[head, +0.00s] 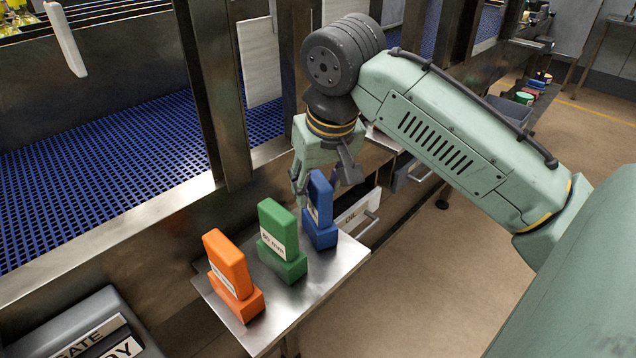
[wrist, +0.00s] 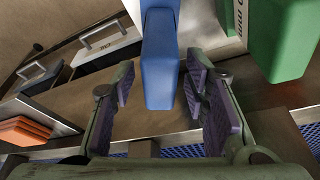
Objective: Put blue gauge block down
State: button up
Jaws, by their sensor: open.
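The blue gauge block (head: 319,210) stands upright at the far end of a metal shelf, in line with a green block (head: 278,241) and an orange block (head: 233,275). My gripper (head: 326,180) is at the blue block, just behind and above it in the head view. In the wrist view the blue block (wrist: 160,60) reaches between the two open fingers of my gripper (wrist: 163,100). Gaps show on both sides of the block there. The green block (wrist: 285,40) is at the upper right of the wrist view.
The metal shelf (head: 320,277) has bare room along its right side. A drawer with a white label (head: 357,212) lies behind the blue block. A steel post (head: 212,90) and a blue mesh belt (head: 110,145) stand to the left. Orange items (wrist: 24,131) show at lower left in the wrist view.

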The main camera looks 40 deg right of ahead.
jog(key=b+v, duration=0.1)
jog(key=v, duration=1.1)
jog(key=shift+s, duration=0.1)
